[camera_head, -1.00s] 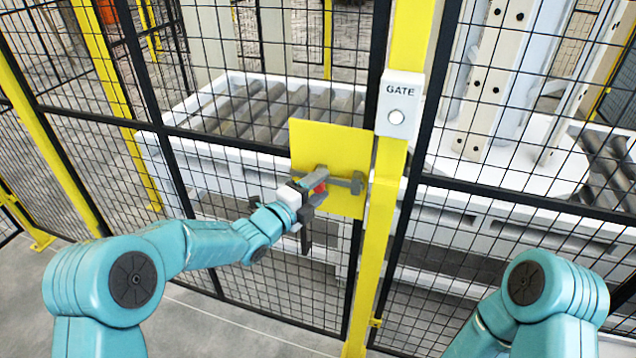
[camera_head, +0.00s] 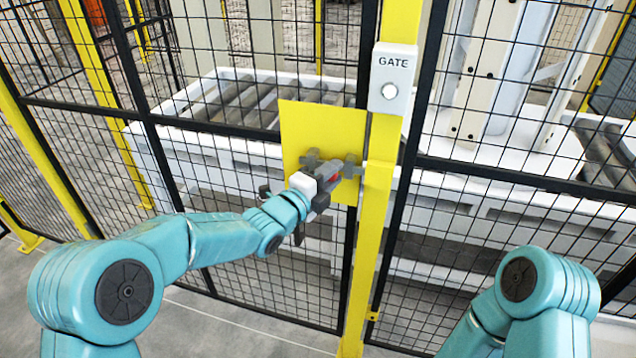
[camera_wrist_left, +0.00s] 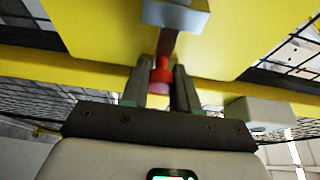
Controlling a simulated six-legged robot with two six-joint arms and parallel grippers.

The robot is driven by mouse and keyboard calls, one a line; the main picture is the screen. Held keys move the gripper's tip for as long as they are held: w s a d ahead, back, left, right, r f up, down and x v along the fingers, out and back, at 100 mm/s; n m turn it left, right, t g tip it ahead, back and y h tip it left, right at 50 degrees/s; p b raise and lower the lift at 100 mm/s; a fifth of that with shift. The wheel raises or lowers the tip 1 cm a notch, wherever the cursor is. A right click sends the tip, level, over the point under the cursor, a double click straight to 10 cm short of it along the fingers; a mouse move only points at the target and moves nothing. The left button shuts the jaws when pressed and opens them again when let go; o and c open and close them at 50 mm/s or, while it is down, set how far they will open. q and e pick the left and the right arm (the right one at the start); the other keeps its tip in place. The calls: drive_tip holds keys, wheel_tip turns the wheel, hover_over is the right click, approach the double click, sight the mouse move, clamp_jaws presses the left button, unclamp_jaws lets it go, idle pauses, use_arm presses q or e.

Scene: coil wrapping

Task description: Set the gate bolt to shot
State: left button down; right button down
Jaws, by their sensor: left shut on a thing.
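The gate bolt (camera_head: 349,166) is a grey bar in dark brackets on a yellow plate (camera_head: 305,120). Its right end is close to the yellow gate post (camera_head: 378,215); how far it enters the post is hard to tell. My left gripper (camera_head: 330,178) is in front of the plate, shut on the bolt's red knob. In the left wrist view the red knob (camera_wrist_left: 160,76) sits between the two dark fingers, below a grey bracket (camera_wrist_left: 176,14). My right gripper is out of view; only part of that arm shows at lower right.
A white box marked GATE (camera_head: 392,78) is on the post above the bolt. Black mesh fence panels (camera_head: 240,265) stand on both sides. Behind them are a white roller conveyor (camera_head: 215,140) and a white round platform (camera_head: 520,160). The floor in front is clear.

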use_arm(q)
drive_tip(key=shift+r, duration=0.1)
drive_tip(key=shift+d, duration=0.15)
drive_tip(key=c, duration=0.9)
unclamp_jaws()
drive_tip(key=shift+d, duration=0.15)
drive_tip(key=shift+o, duration=0.2)
drive_tip(key=shift+s+a, duration=0.2)
drive_tip(key=shift+a, duration=0.15)
drive_tip(key=b+v, duration=0.4)
drive_tip(key=v, duration=1.1)
drive_tip(key=shift+s+a, duration=0.15)
drive_tip(key=shift+s, duration=0.15)
